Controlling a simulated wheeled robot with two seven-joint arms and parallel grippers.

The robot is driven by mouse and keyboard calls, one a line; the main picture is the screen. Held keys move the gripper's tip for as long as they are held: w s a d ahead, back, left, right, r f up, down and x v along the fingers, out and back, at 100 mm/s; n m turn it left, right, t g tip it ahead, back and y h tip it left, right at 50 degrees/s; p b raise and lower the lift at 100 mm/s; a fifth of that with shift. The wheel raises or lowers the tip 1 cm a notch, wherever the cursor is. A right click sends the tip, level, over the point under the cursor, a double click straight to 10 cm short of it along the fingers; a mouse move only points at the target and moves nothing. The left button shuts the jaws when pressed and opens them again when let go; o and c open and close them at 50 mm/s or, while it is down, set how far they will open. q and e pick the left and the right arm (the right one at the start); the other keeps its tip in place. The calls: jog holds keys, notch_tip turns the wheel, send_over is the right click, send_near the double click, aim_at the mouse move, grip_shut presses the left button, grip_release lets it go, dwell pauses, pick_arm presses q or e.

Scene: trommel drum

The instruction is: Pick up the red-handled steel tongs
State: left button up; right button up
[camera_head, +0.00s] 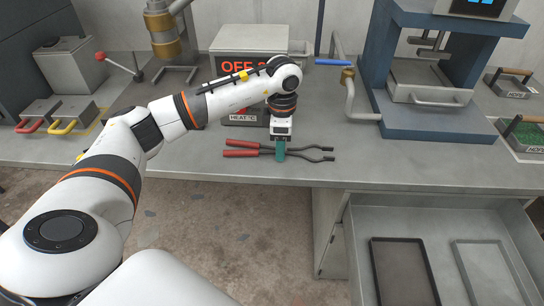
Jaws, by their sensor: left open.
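The steel tongs (311,149) lie on the grey workbench near its front edge, with two red handles (241,149) to the left and curved dark jaws to the right. My left gripper (281,152) points down at the middle of the tongs, just right of the red handles. Its green fingers overlap the tongs in this view. The gripper is open, and I cannot tell whether the fingers touch the tongs. The right gripper is not in view.
A heater box with a red display (243,66) stands behind my arm. A blue press (430,118) stands to the right. An open drawer (500,214) below the bench holds two trays. Bench space right of the tongs is clear.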

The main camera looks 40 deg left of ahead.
pick_arm(q)
jog(key=shift+f, duration=0.2)
grip_shut()
